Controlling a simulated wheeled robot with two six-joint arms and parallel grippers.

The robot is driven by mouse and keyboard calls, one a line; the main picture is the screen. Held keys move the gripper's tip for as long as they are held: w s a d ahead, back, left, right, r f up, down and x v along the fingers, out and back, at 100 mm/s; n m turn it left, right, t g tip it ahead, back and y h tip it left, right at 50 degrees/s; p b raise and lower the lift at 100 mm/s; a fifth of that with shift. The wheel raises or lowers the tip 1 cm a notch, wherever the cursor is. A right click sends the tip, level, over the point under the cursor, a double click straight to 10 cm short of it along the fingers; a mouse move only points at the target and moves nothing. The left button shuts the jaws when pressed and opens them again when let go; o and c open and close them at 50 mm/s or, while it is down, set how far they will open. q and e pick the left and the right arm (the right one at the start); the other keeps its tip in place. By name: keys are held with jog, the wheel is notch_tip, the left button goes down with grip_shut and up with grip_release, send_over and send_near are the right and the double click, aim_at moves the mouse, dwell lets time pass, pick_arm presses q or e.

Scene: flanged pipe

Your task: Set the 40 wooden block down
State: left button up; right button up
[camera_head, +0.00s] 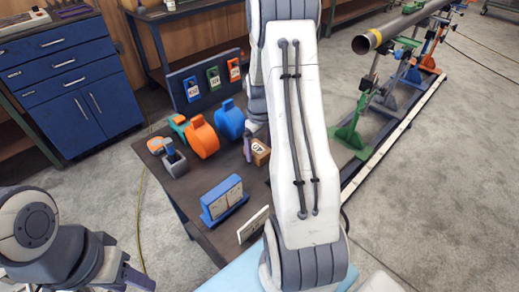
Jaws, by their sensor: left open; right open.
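The wooden block (261,153), brown with a white label on its face, stands upright on the dark table (175,187), close to my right arm. My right gripper (249,150) is at the block's left side, with one purple-grey finger showing; the rest is hidden behind my white arm. It is open, and I cannot tell whether the finger touches the block. My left gripper (137,281) is low at the left, apart from the table, partly seen and open.
On the table are orange (201,138) and blue (230,120) rounded tools, a grey-and-orange piece (173,158), a blue holder (224,203) and a white plate (253,224). A tag board (208,79) stands at the back. A pipe (400,27) rests on stands at the right.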

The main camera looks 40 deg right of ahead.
aim_at(259, 150)
notch_tip(259, 150, up, 11)
jog(key=a+r+n, duration=0.2)
jog(key=a+r, duration=0.1)
jog(key=a, duration=0.9)
jog(key=s+a+r+n, duration=0.1)
jog(key=s+a, duration=0.4)
jog(key=a, duration=0.8)
jog(key=s+a+n, duration=0.1)
jog(key=s+a, duration=0.3)
jog(key=s, duration=0.4)
jog(key=s+a+n+y, duration=0.1)
jog(key=s+a+n, duration=0.1)
jog(key=s+a, duration=0.3)
jog(key=s, duration=0.2)
jog(key=shift+s+a, duration=0.2)
jog(key=shift+s, duration=0.2)
notch_tip(259, 150, up, 2)
jog(key=shift+r+p, duration=0.1)
jog(key=shift+p, duration=1.05)
